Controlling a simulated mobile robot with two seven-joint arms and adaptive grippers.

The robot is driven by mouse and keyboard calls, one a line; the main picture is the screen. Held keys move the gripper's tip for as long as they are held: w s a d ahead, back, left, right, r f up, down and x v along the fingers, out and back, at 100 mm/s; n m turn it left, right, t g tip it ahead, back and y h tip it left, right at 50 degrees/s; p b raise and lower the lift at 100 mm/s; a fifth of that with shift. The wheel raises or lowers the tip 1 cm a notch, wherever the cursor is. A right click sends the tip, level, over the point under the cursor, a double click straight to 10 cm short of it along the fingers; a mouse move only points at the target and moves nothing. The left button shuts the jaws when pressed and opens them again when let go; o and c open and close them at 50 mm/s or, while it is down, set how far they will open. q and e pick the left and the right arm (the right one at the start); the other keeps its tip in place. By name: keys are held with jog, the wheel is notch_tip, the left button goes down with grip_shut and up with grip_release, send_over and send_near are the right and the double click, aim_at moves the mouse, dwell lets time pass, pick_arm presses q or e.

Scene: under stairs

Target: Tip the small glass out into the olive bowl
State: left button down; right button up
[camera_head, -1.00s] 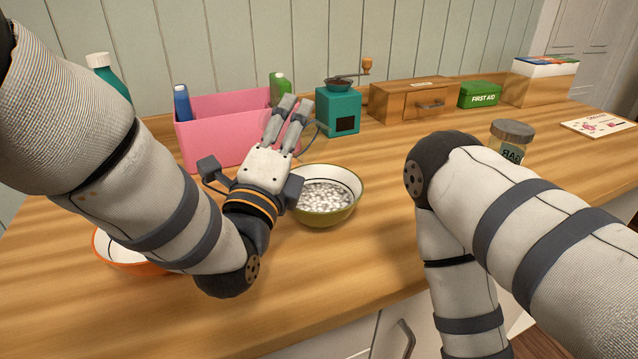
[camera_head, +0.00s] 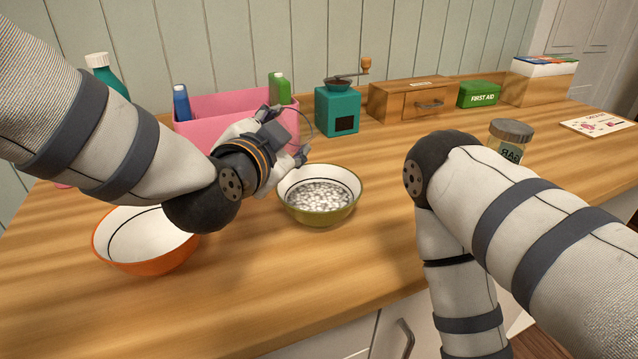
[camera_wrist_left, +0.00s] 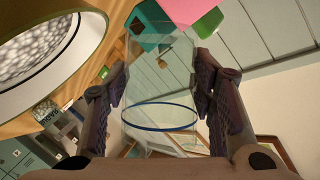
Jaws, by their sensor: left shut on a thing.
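The olive bowl (camera_head: 340,213) stands on the counter right of my left gripper and holds many small whitish-grey pieces. It also fills the upper left of the left wrist view (camera_wrist_left: 95,42). My left gripper (camera_head: 290,135) is tilted beside and above the bowl's far left rim. In the left wrist view my left gripper (camera_wrist_left: 160,95) is shut on the small glass (camera_wrist_left: 160,85), clear with a blue ring. The glass looks empty. It shows only as a faint outline in the head view. My right arm is in the head view, but its gripper is hidden.
An orange bowl (camera_head: 150,262) stands empty at the left. A pink caddy (camera_head: 205,132) with bottles is behind my left gripper.

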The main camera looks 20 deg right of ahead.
pick_arm(q)
jog(key=shift+w+a+f+n+g, duration=0.15)
jog(key=shift+w+f+n+g, duration=0.1)
jog(key=shift+n+g, duration=0.25)
jog(key=shift+w+a+f+n+g, duration=0.1)
jog(key=shift+w+f+n+g, duration=0.15)
jog(key=shift+n, duration=0.45)
jog(key=shift+w+a+n+g+h, duration=0.4)
jog(key=shift+w+a+n+g, duration=0.15)
jog(key=shift+n, duration=0.35)
jog(key=shift+s+d+f+n+g, duration=0.1)
jog(key=shift+n+g, duration=0.2)
jog(key=shift+w+a+f+n+b, duration=0.3)
jog(key=shift+w+a+n, duration=0.05)
jog(key=shift+w+n, duration=0.05)
jog(key=shift+d+g+h, duration=0.1)
jog(key=shift+g+h, duration=0.2)
jog(key=shift+g, duration=0.1)
jog(key=shift+s+r+p, duration=0.1)
jog(key=shift+r+p, duration=0.2)
jog(key=shift+r, duration=1.9)
